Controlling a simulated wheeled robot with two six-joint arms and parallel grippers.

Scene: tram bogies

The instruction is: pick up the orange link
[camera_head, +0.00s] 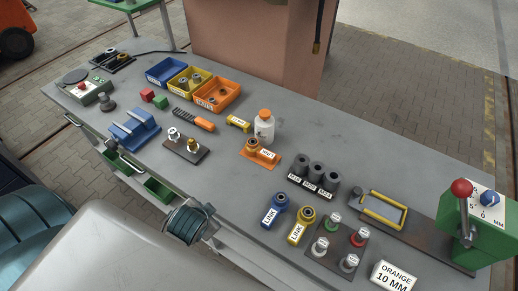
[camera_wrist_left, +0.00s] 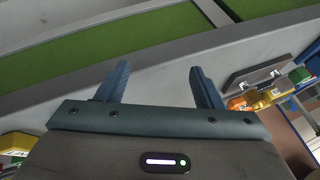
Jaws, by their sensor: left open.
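An orange piece with a ring-like top and a white label (camera_head: 253,145) stands on a flat orange plate (camera_head: 274,168) near the middle of the bench in the head view. It looks like the orange link, but its label is too small to read surely. A blue link (camera_head: 274,210) and a yellow link (camera_head: 300,226) stand nearer the front edge. My left gripper (camera_wrist_left: 158,76) is open and empty in the left wrist view, with the bench's edge and green panels beyond its fingers. My right gripper is not in view.
A white bottle with an orange cap (camera_head: 264,127) stands just behind the orange plate. Dark cylinders (camera_head: 316,174) stand to its right, a dark plate with fittings (camera_head: 186,147) to its left. A card reads ORANGE 10 MM (camera_head: 394,277).

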